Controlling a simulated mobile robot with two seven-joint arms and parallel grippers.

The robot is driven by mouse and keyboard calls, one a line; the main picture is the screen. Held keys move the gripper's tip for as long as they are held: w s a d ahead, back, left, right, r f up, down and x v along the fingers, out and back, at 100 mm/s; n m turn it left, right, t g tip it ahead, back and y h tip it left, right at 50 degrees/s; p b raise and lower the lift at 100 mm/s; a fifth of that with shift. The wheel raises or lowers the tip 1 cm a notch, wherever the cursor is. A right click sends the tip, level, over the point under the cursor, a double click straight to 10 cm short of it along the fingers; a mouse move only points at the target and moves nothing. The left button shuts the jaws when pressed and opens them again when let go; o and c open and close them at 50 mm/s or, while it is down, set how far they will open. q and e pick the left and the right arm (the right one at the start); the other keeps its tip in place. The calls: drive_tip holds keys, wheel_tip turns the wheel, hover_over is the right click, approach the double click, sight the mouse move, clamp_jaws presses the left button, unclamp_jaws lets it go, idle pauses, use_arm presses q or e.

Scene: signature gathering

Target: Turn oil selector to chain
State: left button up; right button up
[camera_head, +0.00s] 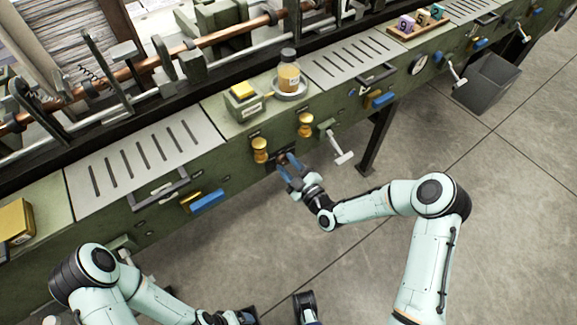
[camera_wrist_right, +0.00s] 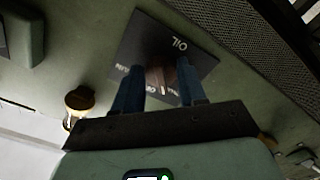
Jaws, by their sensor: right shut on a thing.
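The oil selector is a dark square plate (camera_wrist_right: 150,42) marked OIL, upside down in the right wrist view, on the green machine front. Its small brownish knob (camera_wrist_right: 160,80) stands between the fingers of my right gripper (camera_wrist_right: 161,88). The smaller labels are partly covered by the fingers, so I cannot read which one the knob points to. In the head view my right gripper (camera_head: 290,172) is at the machine front, shut on the knob, and hides most of the plate. My left arm's end is at the bottom edge of the head view; its fingers cannot be made out clearly.
Two brass knobs (camera_head: 260,150) (camera_head: 305,125) sit above the right gripper, and a white-handled lever (camera_head: 338,150) is just right. An amber jar (camera_head: 288,76) stands on the ledge above. A grey bin (camera_head: 486,83) is at upper right. The floor in front is clear.

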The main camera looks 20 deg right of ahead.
use_arm(q)
drive_tip(key=shift+t, duration=0.6)
drive_tip(key=shift+w+a+f+b, duration=0.2)
drive_tip(key=shift+w+f+b, duration=0.5)
drive_tip(key=shift+f+b, duration=0.25)
drive_tip(key=shift+w+a+f+b, duration=0.2)
drive_tip(key=shift+w+f+b, duration=0.45)
drive_tip(key=shift+f+b, duration=0.2)
use_arm(e)
drive_tip(key=shift+s+a+m, duration=0.1)
drive_tip(key=shift+a+m, duration=0.05)
drive_tip(key=shift+m, duration=2.9)
drive_tip(key=shift+s+a+m, duration=0.1)
drive_tip(key=shift+m, duration=2.9)
drive_tip(key=shift+a+m, duration=0.15)
drive_tip(key=shift+m, duration=2.9)
drive_tip(key=o, duration=1)
